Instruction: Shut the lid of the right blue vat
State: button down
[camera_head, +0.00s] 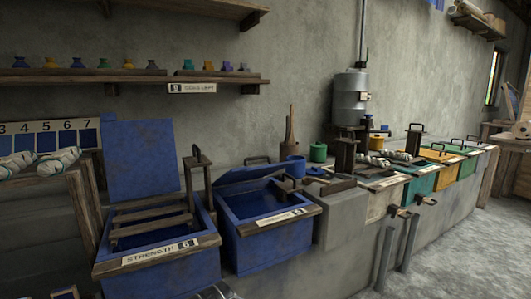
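The right blue vat (262,241) stands left of the middle of the view, with a wooden front edge and a small label plate. Its blue lid (243,174) is at the back of the vat, tilted up at a low angle, with a dark handle (257,159) on it. The vat is open and dark blue shows inside. The left blue vat (165,275) stands beside it with its lid (143,160) upright and a wooden frame over its opening.
A dark post (199,178) rises between the two blue vats. A grey stone block (340,217) adjoins the right vat, and a row of coloured vats (420,183) runs right. Grey pipes (386,258) stand before them. The floor (470,265) at right is clear.

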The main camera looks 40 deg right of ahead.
aim_at(240, 174)
jog(key=z, duration=1.05)
jog(key=i, duration=0.15)
jog(key=u, duration=0.2)
